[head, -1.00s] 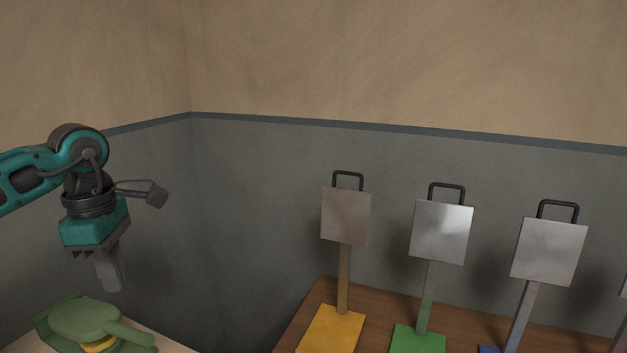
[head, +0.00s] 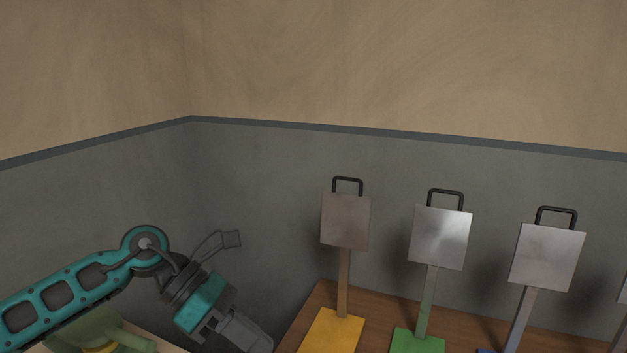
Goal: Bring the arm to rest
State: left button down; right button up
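My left arm comes in from the left in the head view, low over the pale counter. Its gripper (head: 246,338) points down and to the right, in front of the grey wall between the two counters. The fingers show as a grey block near the bottom edge, and I cannot tell whether they are apart. I see nothing held in them. My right gripper is not in view.
A green object with a handle and a yellow part (head: 100,335) lies at the lower left, partly behind my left arm. Metal plates with black handles stand on a wooden counter at right: yellow-based (head: 345,222), green-based (head: 440,238), blue-based (head: 546,258).

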pick_arm(q)
jog(key=s+d+r+n+t+h, duration=0.2)
jog(key=d+r+n+t+h, duration=0.15)
jog(key=d+n+h, duration=0.55)
jog(key=w+a+f+n+t+y, duration=0.1)
jog(key=a+f+n+t+y, duration=0.35)
jog(key=n+t, duration=0.6)
jog(key=w+a+f+n+t+y, duration=0.2)
jog(key=a+f+n+t+y, duration=0.3)
jog(key=n, duration=1.1)
jog(key=s+a+f+n+g+y, duration=0.3)
jog(key=s+f+n, duration=0.3)
jog(key=f, duration=0.3)
jog(key=s+a+f+n+g+y+p, duration=0.1)
jog(key=s+a+f+n+g+y, duration=0.2)
jog(key=s+a+f+n, duration=0.3)
notch_tip(320, 180, down, 4)
jog(key=shift+s+r+n+y, duration=0.2)
jog(key=shift+s+n+y, duration=0.35)
jog(key=shift+s+y, duration=0.25)
